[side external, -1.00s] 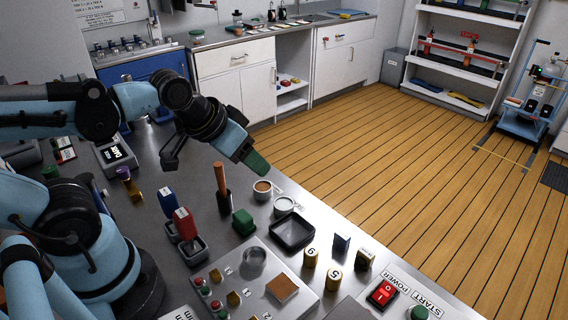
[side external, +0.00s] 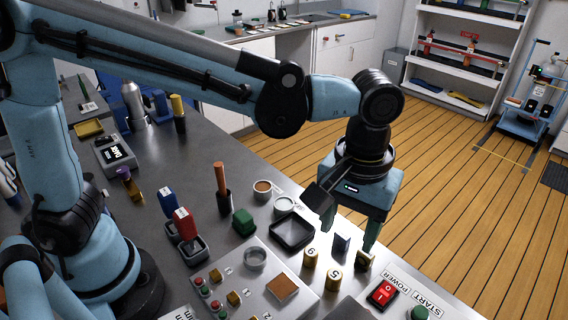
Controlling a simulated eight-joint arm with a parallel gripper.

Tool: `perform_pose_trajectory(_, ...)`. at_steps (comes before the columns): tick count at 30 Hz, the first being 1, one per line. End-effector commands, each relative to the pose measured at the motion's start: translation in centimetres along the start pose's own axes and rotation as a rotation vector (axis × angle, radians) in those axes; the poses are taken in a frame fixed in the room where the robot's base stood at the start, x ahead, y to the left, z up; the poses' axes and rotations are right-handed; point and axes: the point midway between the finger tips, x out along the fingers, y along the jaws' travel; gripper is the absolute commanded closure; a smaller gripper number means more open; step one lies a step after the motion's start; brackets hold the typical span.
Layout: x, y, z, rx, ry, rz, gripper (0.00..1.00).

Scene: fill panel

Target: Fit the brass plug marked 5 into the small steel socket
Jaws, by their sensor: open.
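The brass plug marked 5 (side external: 334,279) stands upright on the steel bench at the front right, number on its side. A second brass plug marked 9 (side external: 311,257) stands just behind and left of it. A round steel socket (side external: 255,258) sits on the grey panel (side external: 233,274), left of the plugs; I cannot tell whether it is the small one or how deep it is. My gripper (side external: 350,230) is open and empty, pointing down, with green fingers apart. In the picture it is above and slightly right of plug 5, apart from it.
The red power switch (side external: 383,293) and green start button (side external: 419,313) are at the front right.

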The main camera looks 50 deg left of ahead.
Motion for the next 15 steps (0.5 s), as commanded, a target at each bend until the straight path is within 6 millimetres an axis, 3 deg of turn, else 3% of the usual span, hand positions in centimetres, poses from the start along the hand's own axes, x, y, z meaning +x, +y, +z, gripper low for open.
perform_pose_trajectory(9, 4.6, -0.1, 0.0, 0.0, 0.001, 0.001, 0.42)
perform_pose_trajectory(15, 6.2, -0.1, 0.0, 0.0, 0.001, 0.002, 0.42)
